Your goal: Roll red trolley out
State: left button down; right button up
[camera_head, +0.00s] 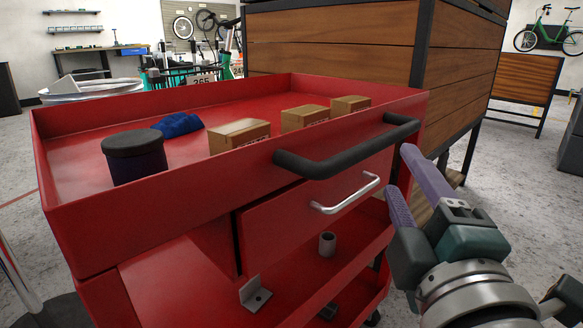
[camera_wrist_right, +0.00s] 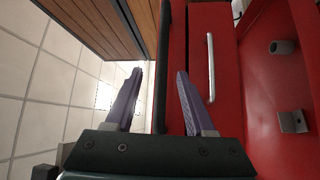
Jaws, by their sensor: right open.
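The red trolley (camera_head: 170,215) fills the left and middle of the head view. Its black push handle (camera_head: 340,160) is on the side facing me, above a drawer with a silver handle (camera_head: 345,195). My right gripper (camera_head: 398,170) is open and empty, just right of the black handle's right end. In the right wrist view, the black handle (camera_wrist_right: 164,60) runs between the spread purple fingertips (camera_wrist_right: 160,73). I see no finger closed on it; how deep it sits between them is unclear. My left gripper is not in view.
The trolley's top tray holds a black round container (camera_head: 135,158), a blue cloth-like item (camera_head: 178,125) and cardboard boxes (camera_head: 238,135). A wood-panelled crate (camera_head: 340,40) with a dark frame stands close behind the trolley. Floor (camera_head: 515,190) on the right is clear.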

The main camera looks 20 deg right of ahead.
aim_at(382, 148)
jog(key=x, duration=1)
jog(key=shift+w+a+f, duration=0.1)
jog(key=shift+a+f, duration=0.1)
jog(key=shift+f, duration=0.1)
jog(key=shift+c, duration=0.2)
grip_shut()
dwell(0.8)
